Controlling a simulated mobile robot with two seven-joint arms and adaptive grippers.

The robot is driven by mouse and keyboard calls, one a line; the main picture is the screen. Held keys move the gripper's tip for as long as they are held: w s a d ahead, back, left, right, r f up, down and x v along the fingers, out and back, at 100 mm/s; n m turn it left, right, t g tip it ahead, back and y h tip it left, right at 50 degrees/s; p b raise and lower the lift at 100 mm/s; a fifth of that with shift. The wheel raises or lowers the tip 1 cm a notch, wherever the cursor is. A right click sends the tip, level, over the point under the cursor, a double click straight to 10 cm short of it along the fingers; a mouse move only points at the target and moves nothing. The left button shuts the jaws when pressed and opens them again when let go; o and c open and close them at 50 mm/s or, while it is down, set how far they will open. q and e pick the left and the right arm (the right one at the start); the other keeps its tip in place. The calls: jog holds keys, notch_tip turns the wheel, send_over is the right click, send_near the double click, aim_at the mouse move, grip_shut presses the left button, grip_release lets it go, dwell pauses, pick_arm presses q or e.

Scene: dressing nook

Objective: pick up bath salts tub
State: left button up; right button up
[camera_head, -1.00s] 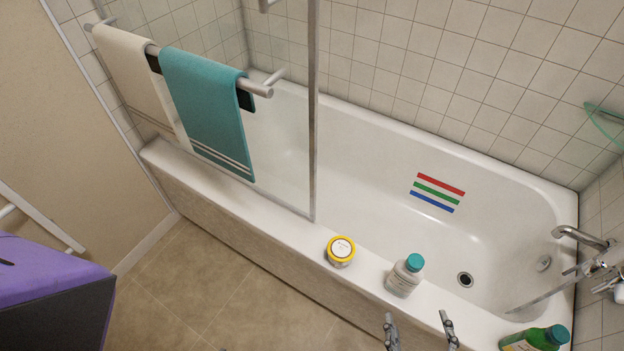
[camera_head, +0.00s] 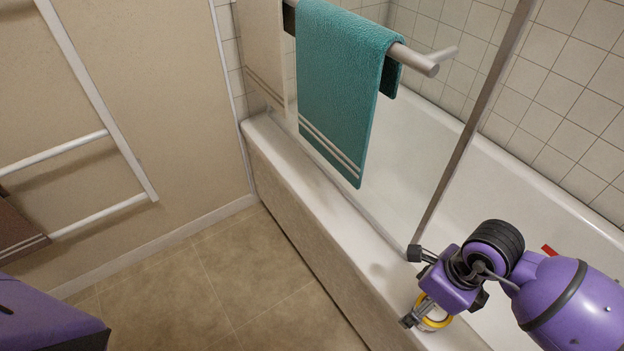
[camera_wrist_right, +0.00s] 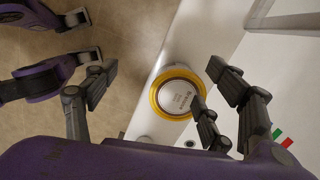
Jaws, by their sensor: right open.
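The bath salts tub (camera_head: 437,321), a short round tub with a yellow rim, stands on the bathtub's front ledge, partly hidden by my right gripper (camera_head: 424,300). In the right wrist view the tub (camera_wrist_right: 176,90) shows its white labelled lid from above. My right gripper (camera_wrist_right: 160,88) is open over it. One finger is to the left of the tub and apart from it; the fingers on the right are close to its edge, and one overlaps the lid in the picture. I cannot tell whether that finger touches. My left gripper is not in view.
A glass screen with a metal edge post (camera_head: 470,128) rises close beside my right gripper. A teal towel (camera_head: 340,90) hangs on a rail on the screen. The bathtub ledge (camera_head: 330,205) is clear to the left of the tub, and the floor (camera_head: 215,285) is open.

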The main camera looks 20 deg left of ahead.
aim_at(435, 308)
jog(key=d+h, duration=0.1)
jog(key=w+d, duration=0.1)
jog(key=d, duration=0.1)
jog(key=shift+w+d+h, duration=0.1)
jog(key=shift+d+h, duration=0.1)
jog(key=shift+h, duration=0.2)
jog(key=f, duration=0.2)
jog(key=shift+w+d+f, duration=0.1)
jog(key=shift+d+f, duration=0.15)
jog(key=shift+f, duration=0.05)
notch_tip(435, 308, down, 5)
jog(key=shift+f+b, duration=0.15)
jog(key=shift+b, duration=0.5)
jog(key=shift+c, duration=0.2)
jog(key=c, duration=1.3)
